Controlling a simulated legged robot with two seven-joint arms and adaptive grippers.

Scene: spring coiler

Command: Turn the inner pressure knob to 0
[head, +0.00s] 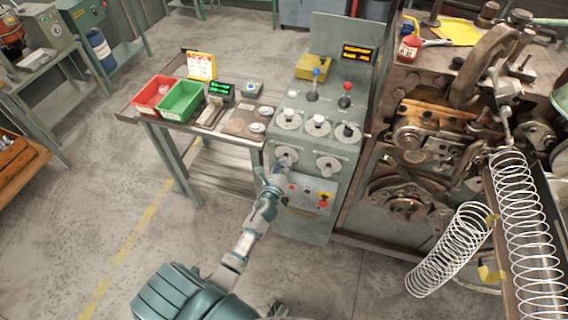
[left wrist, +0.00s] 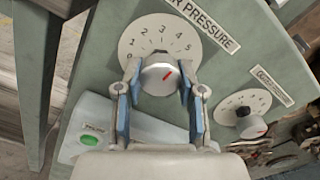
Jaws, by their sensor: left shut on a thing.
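The knob in my left gripper is pale grey with a red mark (left wrist: 160,78). It sits on a round white dial numbered 0 to 5 (left wrist: 158,35), under a label ending in "R PRESSURE"; the label's start is cut off. The red mark points to the upper right, toward the dial's high-number side. My left gripper (left wrist: 161,92) has a blue-padded finger on each side of the knob and is shut on it. In the head view my left gripper (head: 277,171) is at the lower left dial of the grey-green console (head: 312,215).
A second dial knob (left wrist: 252,127) is to the right. A panel with a green button (left wrist: 90,139) lies just below the gripper. The console has three upper dials, two levers, and a red-yellow stop button (head: 323,201). The coiling machine (head: 400,230) stands to the right.

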